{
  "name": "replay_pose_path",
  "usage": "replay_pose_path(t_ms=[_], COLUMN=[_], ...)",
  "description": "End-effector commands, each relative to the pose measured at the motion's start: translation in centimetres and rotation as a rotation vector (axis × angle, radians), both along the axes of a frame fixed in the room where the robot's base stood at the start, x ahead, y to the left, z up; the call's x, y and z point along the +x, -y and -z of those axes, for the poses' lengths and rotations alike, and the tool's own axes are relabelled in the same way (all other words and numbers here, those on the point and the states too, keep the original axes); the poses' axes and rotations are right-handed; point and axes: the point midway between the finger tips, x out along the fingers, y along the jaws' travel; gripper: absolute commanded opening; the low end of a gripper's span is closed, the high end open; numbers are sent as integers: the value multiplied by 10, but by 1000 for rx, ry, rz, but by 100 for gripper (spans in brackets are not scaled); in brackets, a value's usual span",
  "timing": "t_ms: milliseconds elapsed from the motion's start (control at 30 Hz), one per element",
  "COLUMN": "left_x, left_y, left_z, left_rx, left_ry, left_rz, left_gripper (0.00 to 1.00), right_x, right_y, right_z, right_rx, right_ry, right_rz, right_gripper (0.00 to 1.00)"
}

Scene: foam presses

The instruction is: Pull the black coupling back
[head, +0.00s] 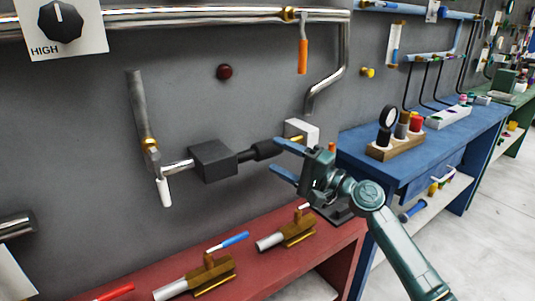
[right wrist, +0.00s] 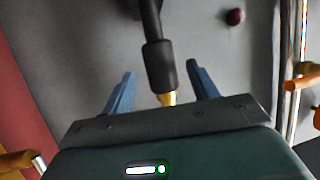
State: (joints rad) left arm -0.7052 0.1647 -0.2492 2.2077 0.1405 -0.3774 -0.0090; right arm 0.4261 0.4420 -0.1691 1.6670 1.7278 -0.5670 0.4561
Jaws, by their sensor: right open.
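The black coupling (head: 264,150) sits on a thin dark rod that runs out of a dark grey block (head: 213,161) at the wall. A brass tip (head: 295,139) sticks out of its right end. My right gripper (head: 278,159) is open, with blue fingers at the coupling's right end. In the right wrist view the coupling (right wrist: 160,68) lies between the two spread fingers, with a gap on each side. Its brass tip (right wrist: 167,98) points toward the palm. My left gripper is not in view.
A white box (head: 302,130) is just behind the fingers. Below is a red bench (head: 325,254) with brass valves (head: 298,230). A blue bench (head: 430,152) with a wooden holder (head: 395,147) stands to the right. A pipe with an orange-handled valve (head: 303,56) hangs above.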

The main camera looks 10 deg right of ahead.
Motion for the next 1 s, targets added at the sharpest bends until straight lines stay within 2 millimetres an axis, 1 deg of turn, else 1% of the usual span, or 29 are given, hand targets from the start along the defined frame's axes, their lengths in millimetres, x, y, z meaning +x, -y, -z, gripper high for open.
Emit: replay_pose_path(t_ms=[33, 200, 400, 567, 1000], left_x=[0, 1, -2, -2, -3], left_y=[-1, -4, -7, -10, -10], left_z=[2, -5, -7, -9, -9], left_rx=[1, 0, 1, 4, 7], left_ry=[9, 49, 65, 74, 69], left_rz=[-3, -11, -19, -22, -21], left_gripper=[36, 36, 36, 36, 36], right_x=[-10, -36, -54, -59, -59], right_y=[9, 33, 50, 54, 54], right_z=[6, 12, 16, 15, 14], right_rx=[-3, -1, 0, 0, 1], right_ry=[-2, -2, -2, 0, 0], right_rz=[0, 0, -2, -2, -2], right_gripper=[59, 59, 59, 59, 59])
